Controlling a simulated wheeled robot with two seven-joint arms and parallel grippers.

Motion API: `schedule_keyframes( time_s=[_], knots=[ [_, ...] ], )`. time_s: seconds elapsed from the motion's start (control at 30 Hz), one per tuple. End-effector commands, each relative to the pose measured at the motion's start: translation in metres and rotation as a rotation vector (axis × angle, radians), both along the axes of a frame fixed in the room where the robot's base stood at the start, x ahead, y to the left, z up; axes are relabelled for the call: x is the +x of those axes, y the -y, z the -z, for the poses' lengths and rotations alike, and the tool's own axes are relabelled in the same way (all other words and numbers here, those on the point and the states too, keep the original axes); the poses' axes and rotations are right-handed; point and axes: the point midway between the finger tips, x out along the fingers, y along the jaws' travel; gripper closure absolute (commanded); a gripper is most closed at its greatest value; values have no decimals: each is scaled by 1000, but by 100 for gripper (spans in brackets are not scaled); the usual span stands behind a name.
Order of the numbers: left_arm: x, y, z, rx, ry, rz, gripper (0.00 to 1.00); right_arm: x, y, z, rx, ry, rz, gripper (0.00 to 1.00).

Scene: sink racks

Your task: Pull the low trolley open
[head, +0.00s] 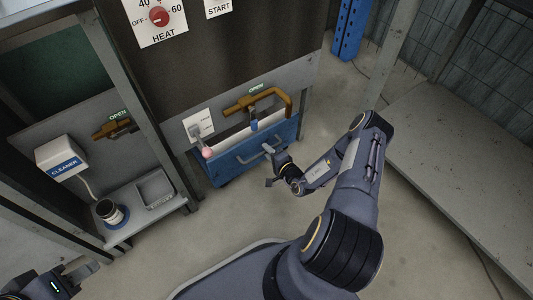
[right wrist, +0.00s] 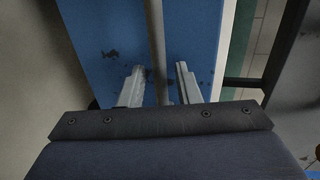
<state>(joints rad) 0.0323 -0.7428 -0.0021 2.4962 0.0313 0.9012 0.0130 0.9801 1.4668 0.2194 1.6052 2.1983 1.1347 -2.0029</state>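The low trolley is a blue box (head: 222,172) under the dark cabinet, with a grey bar handle (head: 246,160) across its front. My right gripper (head: 270,151) is at the right part of this handle. In the right wrist view, the handle bar (right wrist: 155,35) runs between the two fingers of my right gripper (right wrist: 158,78), against the blue front (right wrist: 100,45). The fingers are apart, with a gap on each side of the bar. I cannot tell how deep the bar sits between them. My left gripper (head: 82,268) is at the lower left, away from the trolley, its fingers partly seen.
A grey shelf (head: 125,225) with a small tray (head: 155,189) and a dark cup (head: 109,211) stands left of the trolley. A white cleaner box (head: 62,157) hangs above. A large grey platform (head: 470,170) is at the right. The floor before the trolley is clear.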

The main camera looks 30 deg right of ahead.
Motion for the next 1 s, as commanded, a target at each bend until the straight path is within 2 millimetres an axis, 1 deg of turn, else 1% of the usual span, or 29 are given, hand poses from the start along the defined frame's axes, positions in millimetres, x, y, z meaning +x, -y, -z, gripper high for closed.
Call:
schedule_keyframes(
  time_s=[0.03, 0.13, 0.37, 0.4, 0.6, 0.63, 0.9, 1.0],
  knots=[
    [0, 0, 4, 0, 0, 0, 64, 5, 0, 3, -1, 0, -1, 70],
    [0, 0, 5, 0, 0, 0, 64, 9, -1, 2, 0, 0, 0, 70],
    [0, 0, 5, 0, 0, 0, 64, 11, -1, 1, 1, -1, -1, 70],
    [0, 0, 5, 0, 0, 0, 64, 11, -1, 1, 1, -1, -1, 71],
    [0, 0, 5, 0, 0, 0, 64, 10, -1, 2, 1, -1, -1, 97],
    [0, 0, 5, 0, 0, 0, 64, 10, -1, 2, 1, -1, -1, 100],
    [0, 0, 4, 0, 0, 0, 64, 10, -1, 2, 1, -1, -1, 100],
    [0, 0, 2, 0, 0, 0, 64, 6, -1, 1, 1, -3, -2, 100]
  ],
)
